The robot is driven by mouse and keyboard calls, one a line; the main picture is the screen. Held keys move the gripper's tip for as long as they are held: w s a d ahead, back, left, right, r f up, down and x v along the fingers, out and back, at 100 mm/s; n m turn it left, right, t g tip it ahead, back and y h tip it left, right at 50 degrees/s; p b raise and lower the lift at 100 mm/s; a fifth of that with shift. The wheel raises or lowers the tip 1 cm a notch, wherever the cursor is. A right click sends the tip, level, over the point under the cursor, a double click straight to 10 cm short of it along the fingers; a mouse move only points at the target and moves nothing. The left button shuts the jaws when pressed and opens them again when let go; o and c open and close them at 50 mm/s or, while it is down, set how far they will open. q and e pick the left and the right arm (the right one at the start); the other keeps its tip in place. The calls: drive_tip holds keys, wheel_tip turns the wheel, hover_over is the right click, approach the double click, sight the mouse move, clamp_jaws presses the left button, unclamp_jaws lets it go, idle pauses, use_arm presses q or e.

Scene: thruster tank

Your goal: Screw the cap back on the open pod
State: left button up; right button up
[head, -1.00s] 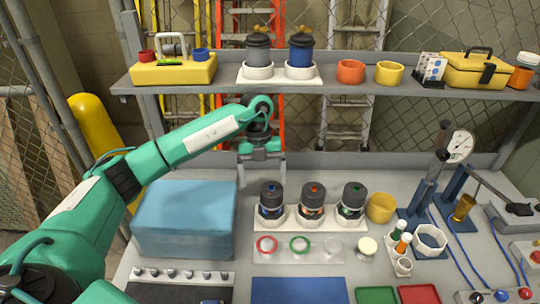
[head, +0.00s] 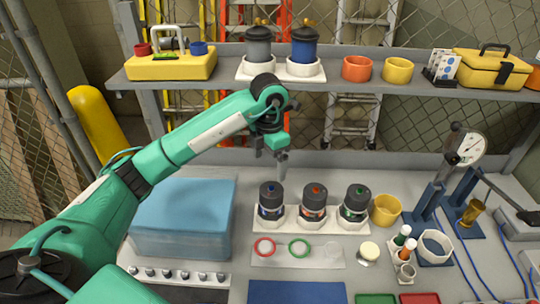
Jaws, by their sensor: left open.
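Three dark-topped pods stand upright in a white rack on the bench: one with blue (head: 271,200), one with red (head: 313,202) and one with green (head: 355,202). I cannot tell which is open, and I cannot make out a loose cap for certain. A cream round piece (head: 369,251) lies in front of the rack, to its right. My left gripper (head: 272,158) is open and empty, fingers down, above and behind the blue pod, apart from it. My right gripper is out of view.
A red ring (head: 264,248), a green ring (head: 299,248) and a pale one lie before the rack. A yellow cup (head: 386,210) stands right of it, a blue block (head: 182,220) left. The shelf (head: 330,80) above holds two canisters.

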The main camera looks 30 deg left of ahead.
sight(269, 188)
use_arm(q)
wheel_tip(269, 188, down, 13)
drive_tip(key=p, duration=0.3)
drive_tip(key=shift+r, duration=0.1)
drive_tip(key=c, duration=1.1)
drive_tip(key=shift+o, duration=1.4)
drive_tip(key=shift+c, duration=1)
